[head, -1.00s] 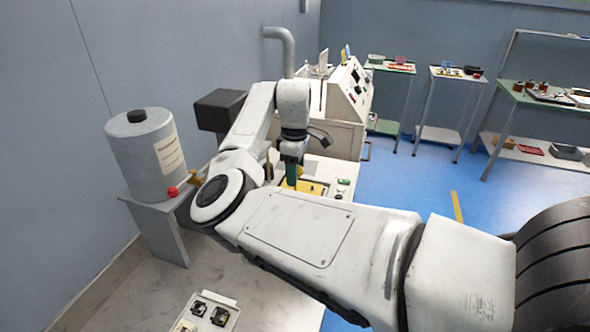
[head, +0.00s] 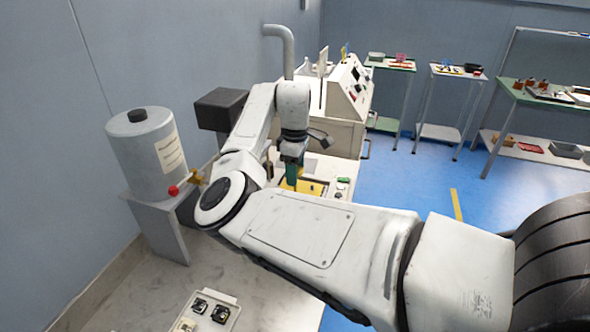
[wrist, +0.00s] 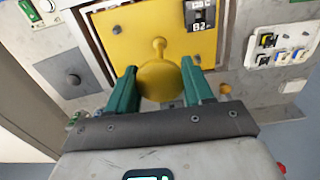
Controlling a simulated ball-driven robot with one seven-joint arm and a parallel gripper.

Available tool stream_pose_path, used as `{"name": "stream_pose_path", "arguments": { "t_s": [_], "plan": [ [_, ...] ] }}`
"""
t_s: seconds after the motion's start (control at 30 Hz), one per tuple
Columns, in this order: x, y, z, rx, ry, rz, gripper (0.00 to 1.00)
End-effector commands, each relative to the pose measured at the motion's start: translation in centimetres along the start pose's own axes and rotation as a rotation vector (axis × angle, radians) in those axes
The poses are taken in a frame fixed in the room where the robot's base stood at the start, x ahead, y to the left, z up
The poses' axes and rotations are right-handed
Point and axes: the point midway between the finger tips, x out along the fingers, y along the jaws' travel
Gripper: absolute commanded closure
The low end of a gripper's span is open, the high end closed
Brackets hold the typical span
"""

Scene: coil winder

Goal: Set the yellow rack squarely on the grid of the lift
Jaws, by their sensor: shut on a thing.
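The yellow rack (wrist: 128,36) fills the upper middle of the wrist view, with a round yellow knob (wrist: 162,82) at its near side and a black part marked B2 (wrist: 200,14) near its right corner. My gripper (wrist: 159,68) has its green fingers on both sides of the knob, shut on the rack's knob. In the head view, my gripper (head: 291,172) points down at the rack (head: 312,187), partly hidden by my arm. The rack lies within a pale frame with dark edges. The lift's grid is hidden beneath it, and I cannot tell whether they touch.
A white tray of small parts (wrist: 284,45) lies right. The control cabinet (head: 338,100) stands behind, and a grey canister (head: 140,165) stands left.

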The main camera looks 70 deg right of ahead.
Motion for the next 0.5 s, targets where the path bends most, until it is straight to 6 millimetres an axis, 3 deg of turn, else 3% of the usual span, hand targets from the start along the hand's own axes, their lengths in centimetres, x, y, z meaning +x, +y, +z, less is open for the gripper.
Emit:
{"name": "stream_pose_path", "arguments": {
  "t_s": [0.5],
  "plan": [
    [1.1,0.0,0.0,-0.001,-0.001,0.001,1.0]
  ]
}}
